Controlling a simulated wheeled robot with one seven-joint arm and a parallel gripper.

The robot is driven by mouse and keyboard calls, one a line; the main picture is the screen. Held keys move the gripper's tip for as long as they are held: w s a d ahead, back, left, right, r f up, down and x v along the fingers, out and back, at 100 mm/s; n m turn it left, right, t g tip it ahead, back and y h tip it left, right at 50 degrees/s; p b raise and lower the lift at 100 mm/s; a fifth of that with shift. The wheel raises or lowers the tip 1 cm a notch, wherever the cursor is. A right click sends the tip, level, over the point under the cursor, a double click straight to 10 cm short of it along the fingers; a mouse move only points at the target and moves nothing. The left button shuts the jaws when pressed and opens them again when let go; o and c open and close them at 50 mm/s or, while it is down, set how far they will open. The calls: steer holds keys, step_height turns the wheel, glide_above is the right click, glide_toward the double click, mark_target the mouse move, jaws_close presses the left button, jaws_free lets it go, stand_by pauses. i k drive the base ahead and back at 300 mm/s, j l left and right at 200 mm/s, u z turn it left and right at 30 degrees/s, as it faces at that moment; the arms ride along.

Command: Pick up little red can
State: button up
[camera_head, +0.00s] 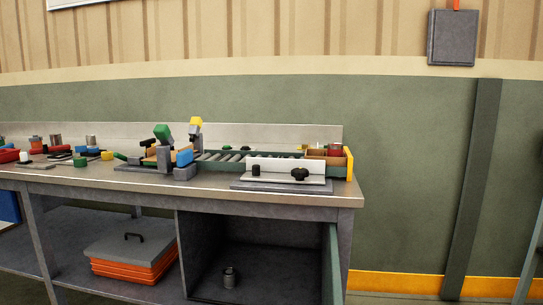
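A small red can (335,149) stands at the right end of the workbench, close to a yellow end plate (349,164). It is beside an open orange-brown box (316,154), and the lower part of the can is hard to make out. My gripper is not in this view, so nothing shows of where it is or what it holds.
The workbench (345,190) carries a roller track (222,156), a light plate with black knobs (287,168) in front, and green- and yellow-topped fixtures (163,133) left of it. Floor space right looks clear.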

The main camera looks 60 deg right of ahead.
mark_target(334, 149)
steer(key=k+l+u, duration=0.15)
steer(key=u, duration=0.3)
steer(key=k+u, duration=0.25)
steer(key=u, duration=0.25)
steer(key=k+u, duration=0.25)
steer(key=u, duration=0.2)
steer(key=k+l, duration=0.15)
steer(key=k, duration=0.3)
steer(key=k+l+u, duration=0.1)
steer(key=k, duration=0.35)
steer(key=k+l+z, duration=0.2)
steer(key=z, duration=0.25)
steer(key=k+l+z, duration=0.2)
steer(key=z, duration=0.25)
steer(key=k+l+z, duration=0.1)
steer(key=l+z, duration=0.3)
